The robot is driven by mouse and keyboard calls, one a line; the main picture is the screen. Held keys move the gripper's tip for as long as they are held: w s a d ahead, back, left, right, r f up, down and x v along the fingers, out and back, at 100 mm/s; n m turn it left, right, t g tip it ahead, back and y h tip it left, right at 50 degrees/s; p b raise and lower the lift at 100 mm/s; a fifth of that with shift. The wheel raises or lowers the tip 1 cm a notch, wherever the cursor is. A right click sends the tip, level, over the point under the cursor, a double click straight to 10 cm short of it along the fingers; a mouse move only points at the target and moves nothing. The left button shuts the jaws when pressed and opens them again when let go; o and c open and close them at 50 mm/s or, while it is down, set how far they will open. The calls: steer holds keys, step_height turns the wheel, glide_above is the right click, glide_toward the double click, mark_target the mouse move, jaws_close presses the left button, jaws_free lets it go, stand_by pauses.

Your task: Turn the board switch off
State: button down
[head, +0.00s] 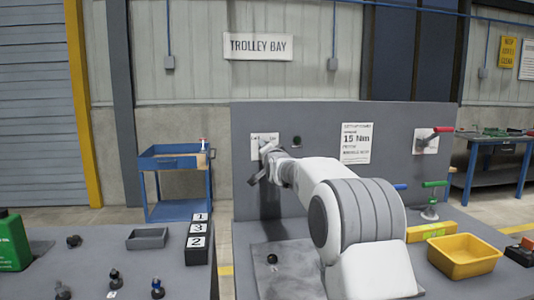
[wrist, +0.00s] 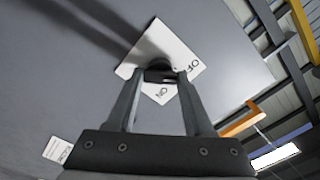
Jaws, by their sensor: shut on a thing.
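The board switch is a white plate (head: 258,139) at the upper left of the upright grey board (head: 385,125). In the wrist view its plate (wrist: 150,45) looks tilted, with "OFF" printed at the right and "ON" lower down. My gripper (head: 265,150) reaches the plate from the front. In the wrist view my gripper's fingertips (wrist: 160,74) are shut on the dark switch lever (wrist: 158,75), in front of the plate between the two words. The fingers hide most of the lever, so I cannot tell its setting.
A red-handled lever (head: 438,130) on another white plate is at the board's right. A paper sheet (head: 356,143) hangs between. A yellow bin (head: 464,257) and a green-handled part (head: 433,185) stand on the bench at right. Numbered black blocks (head: 198,241) are at left.

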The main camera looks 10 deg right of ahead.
steer(key=shift+n, duration=0.8)
steer(key=shift+c, duration=1.4)
jaws_free()
steer(key=s, duration=1.7)
steer(key=shift+s+b, duration=0.2)
steer(key=shift+b, duration=0.15)
steer(key=shift+s, duration=0.1)
